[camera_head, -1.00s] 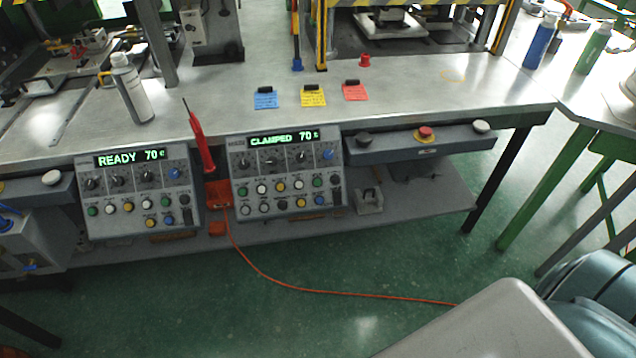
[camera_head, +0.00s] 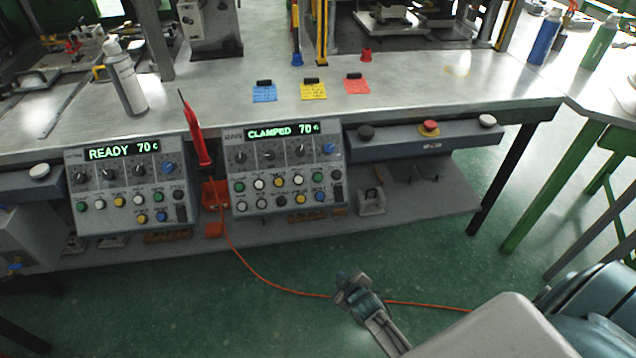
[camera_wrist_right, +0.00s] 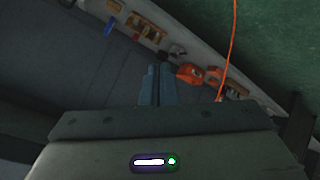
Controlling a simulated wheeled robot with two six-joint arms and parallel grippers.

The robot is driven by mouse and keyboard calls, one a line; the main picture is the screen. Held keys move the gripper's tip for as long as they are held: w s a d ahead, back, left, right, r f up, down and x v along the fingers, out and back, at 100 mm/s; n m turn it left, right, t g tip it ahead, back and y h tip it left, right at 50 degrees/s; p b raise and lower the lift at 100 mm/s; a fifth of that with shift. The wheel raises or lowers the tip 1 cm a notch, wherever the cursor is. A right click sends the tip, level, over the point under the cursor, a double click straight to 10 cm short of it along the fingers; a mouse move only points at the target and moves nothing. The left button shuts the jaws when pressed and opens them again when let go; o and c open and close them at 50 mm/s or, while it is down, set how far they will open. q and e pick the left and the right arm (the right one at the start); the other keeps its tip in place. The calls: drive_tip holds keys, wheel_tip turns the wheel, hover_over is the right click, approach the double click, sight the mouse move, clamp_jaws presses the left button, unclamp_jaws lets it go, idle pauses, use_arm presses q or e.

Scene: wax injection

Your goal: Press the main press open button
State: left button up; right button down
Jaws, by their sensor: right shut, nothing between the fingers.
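Two grey control panels hang at the table's front edge in the head view. The right panel (camera_head: 284,170) has a green display reading CLAMPED 70, several knobs and two rows of coloured buttons (camera_head: 279,183). The left panel (camera_head: 126,185) reads READY 70 and has similar buttons. Button labels are too small to read, so I cannot tell which is the open button. My right gripper (camera_head: 350,282) is shut and empty, low over the floor, below and right of the right panel, touching nothing. Its closed fingers (camera_wrist_right: 158,85) show in the right wrist view. My left gripper is out of view.
A red tool (camera_head: 195,135) stands upright between the panels, its orange cable (camera_head: 258,278) running across the floor. A lower shelf (camera_head: 420,200) carries a metal block (camera_head: 371,202). A bar with a red button (camera_head: 429,127) lies right of the panels. Open floor surrounds my right gripper.

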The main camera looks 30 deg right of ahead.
drive_tip(key=w+r+n+t+b, duration=0.15)
drive_tip(key=w+r, duration=0.25)
drive_tip(key=r, duration=0.4)
drive_tip(key=w+r+n+t+b, duration=0.1)
drive_tip(key=w+r+t, duration=0.25)
drive_tip(key=r, duration=0.35)
drive_tip(key=n+t+h+b, duration=0.1)
drive_tip(key=t+b, duration=0.2)
approach(318, 177)
wheel_tip(318, 177, up, 8)
drive_tip(key=a, duration=0.1)
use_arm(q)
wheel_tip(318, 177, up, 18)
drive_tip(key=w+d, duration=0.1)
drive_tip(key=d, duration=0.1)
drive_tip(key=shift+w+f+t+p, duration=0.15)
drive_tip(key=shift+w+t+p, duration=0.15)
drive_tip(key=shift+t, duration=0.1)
use_arm(e)
drive_tip(key=shift+s+a, duration=0.2)
drive_tip(key=shift+s, duration=0.1)
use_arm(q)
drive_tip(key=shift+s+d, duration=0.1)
use_arm(e)
drive_tip(key=shift+w+f, duration=0.1)
